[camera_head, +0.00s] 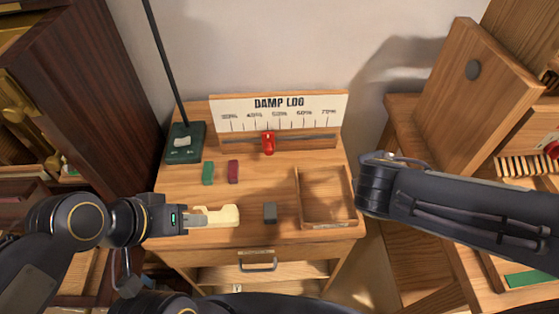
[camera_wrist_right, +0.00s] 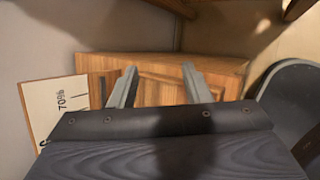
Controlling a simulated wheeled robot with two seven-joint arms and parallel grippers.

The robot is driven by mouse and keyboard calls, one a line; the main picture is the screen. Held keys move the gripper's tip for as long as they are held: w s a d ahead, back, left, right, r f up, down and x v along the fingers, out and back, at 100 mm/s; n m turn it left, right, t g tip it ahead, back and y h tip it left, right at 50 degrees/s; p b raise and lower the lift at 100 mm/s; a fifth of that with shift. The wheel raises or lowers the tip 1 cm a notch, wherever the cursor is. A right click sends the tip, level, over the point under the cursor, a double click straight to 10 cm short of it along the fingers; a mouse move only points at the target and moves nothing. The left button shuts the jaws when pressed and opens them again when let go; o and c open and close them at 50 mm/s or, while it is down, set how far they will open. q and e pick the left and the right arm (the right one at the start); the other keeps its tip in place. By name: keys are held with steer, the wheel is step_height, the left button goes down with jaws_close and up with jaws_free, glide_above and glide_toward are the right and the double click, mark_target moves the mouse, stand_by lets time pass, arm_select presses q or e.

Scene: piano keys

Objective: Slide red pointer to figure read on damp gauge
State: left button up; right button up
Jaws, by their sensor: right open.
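The white DAMP LOG scale (camera_head: 279,107) stands at the back of the wooden desk, with percent labels that seem to run from 30% to 70%. The red pointer (camera_head: 268,142) sits on the slot below it, roughly between the 40% and 50% labels. No damp gauge reading is legible. My left gripper (camera_head: 208,218) is low over the desk's front left, at a cream piece (camera_head: 226,214); whether it grips this is unclear. My right gripper (camera_wrist_right: 158,88) is open and empty in the right wrist view; the scale's 70% end (camera_wrist_right: 55,105) shows at left there. My right arm hides this gripper in the head view.
A dark green box (camera_head: 186,143) with a black rod stands at the back left. Green (camera_head: 208,172), dark red (camera_head: 233,171) and grey (camera_head: 270,212) blocks lie on the desk. An open wooden tray (camera_head: 327,222) is at the right. Wooden furniture (camera_head: 480,75) crowds the right side.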

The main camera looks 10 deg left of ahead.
steer(key=w+a+f+n+t+y+b, duration=0.15)
steer(key=w+a+n+t, duration=0.25)
steer(key=a+n, duration=0.6)
steer(key=n+t+y+b, duration=0.1)
steer(key=n+t+y, duration=0.1)
steer(key=n+y, duration=0.35)
glide_toward(269, 152)
steer(key=shift+w+a+n+h, duration=0.6)
steer(key=shift+n+h, duration=0.3)
steer(key=shift+n, duration=0.05)
steer(key=shift+w+a+f, duration=0.2)
steer(key=shift+w, duration=0.1)
arm_select(q)
steer(key=f, duration=0.4)
steer(key=shift+w+d+b, duration=0.25)
steer(key=shift+w+b, duration=0.05)
steer(key=shift+b, duration=0.05)
arm_select(e)
steer(key=x, duration=0.6)
steer(key=shift+w+f, duration=0.2)
steer(key=shift+w, duration=0.1)
arm_select(q)
steer(key=shift+f, duration=0.1)
arm_select(e)
jaws_close()
